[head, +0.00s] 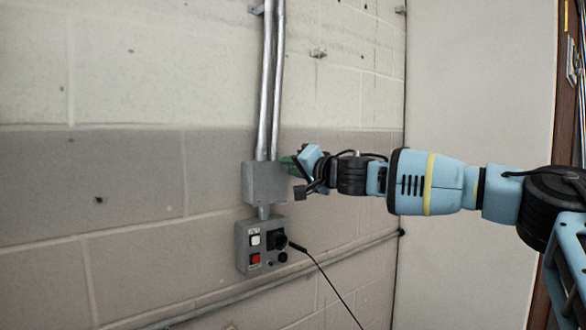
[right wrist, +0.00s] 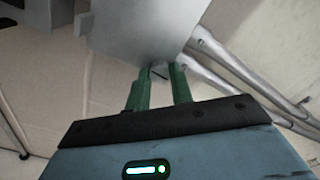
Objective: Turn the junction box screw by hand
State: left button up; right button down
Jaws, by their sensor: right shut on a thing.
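The grey junction box (head: 263,183) is fixed to the wall, with two metal conduits entering its top. It also fills the upper middle of the right wrist view (right wrist: 140,28). My right gripper (head: 290,163) reaches in from the right to the box's right side. In the right wrist view its green fingers (right wrist: 161,74) stand at the box's edge, shut on a small dark piece, apparently the screw (right wrist: 158,71). The screw is mostly hidden between the fingertips, and its turn angle cannot be read. My left gripper is not in view.
Below the box is a grey control panel (head: 242,247) with a white switch, a red button and black knobs. A black cable (head: 322,270) hangs from it. Conduits (head: 271,80) run up the wall. A thin pipe (head: 340,255) runs along the wall lower down.

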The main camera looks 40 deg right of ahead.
jog(key=n+b, duration=0.1)
jog(key=n, duration=3.1)
jog(key=shift+n+b, duration=0.3)
jog(key=shift+n, duration=0.1)
jog(key=shift+r, duration=0.1)
